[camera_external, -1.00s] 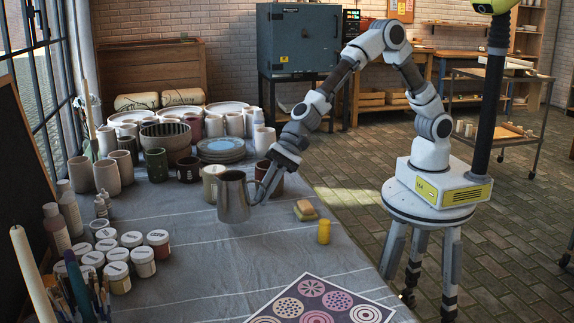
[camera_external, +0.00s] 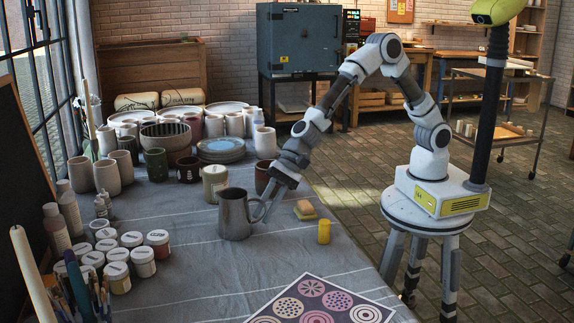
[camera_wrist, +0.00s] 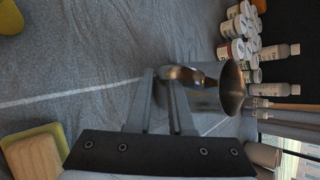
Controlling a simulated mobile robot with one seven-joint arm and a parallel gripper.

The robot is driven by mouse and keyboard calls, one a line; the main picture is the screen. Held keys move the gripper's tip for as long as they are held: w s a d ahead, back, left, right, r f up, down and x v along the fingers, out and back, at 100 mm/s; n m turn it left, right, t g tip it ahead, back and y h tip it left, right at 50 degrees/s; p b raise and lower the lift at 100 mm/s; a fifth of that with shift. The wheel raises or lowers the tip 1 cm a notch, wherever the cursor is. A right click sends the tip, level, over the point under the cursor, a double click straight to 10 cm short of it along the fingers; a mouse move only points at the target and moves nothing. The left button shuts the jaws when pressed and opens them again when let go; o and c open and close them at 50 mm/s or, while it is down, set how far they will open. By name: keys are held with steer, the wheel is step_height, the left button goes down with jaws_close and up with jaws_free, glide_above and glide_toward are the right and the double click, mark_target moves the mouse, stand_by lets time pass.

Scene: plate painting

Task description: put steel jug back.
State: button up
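The steel jug (camera_external: 235,217) is upright at the middle of the cloth-covered table, its base at or very near the cloth; I cannot tell if it fully touches. My gripper (camera_external: 262,208) reaches it from the right and is shut on its handle. The handle is partly hidden by the fingers.
Paint jars (camera_external: 143,262) stand to the left. Cloth in front is free up to the patterned sheet (camera_external: 283,308).

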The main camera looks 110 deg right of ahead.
steer(key=shift+o, duration=1)
steer(key=shift+r, duration=0.2)
steer(key=s+d+r+n+p, duration=0.1)
steer(key=s+d+r+n, duration=0.25)
steer(key=s+r, duration=0.3)
steer(key=s+d+r+n+g+p, duration=0.1)
steer(key=s+d+r+n, duration=0.1)
steer(key=s+r+n, duration=0.45)
steer(key=s+d+r+n+p, duration=0.1)
steer(key=s+d+r, duration=0.25)
steer(key=s, duration=0.55)
steer(key=s+d+n+h, duration=0.2)
steer(key=s+d+n, duration=0.2)
steer(key=s, duration=0.4)
steer(key=s+d+n+g+h, duration=0.1)
steer(key=s+d+n+h, duration=0.2)
steer(key=s+d, duration=0.3)
steer(key=s+n, duration=0.1)
steer(key=s, duration=0.2)
steer(key=shift+d+r, duration=0.15)
steer(key=shift+d, duration=0.25)
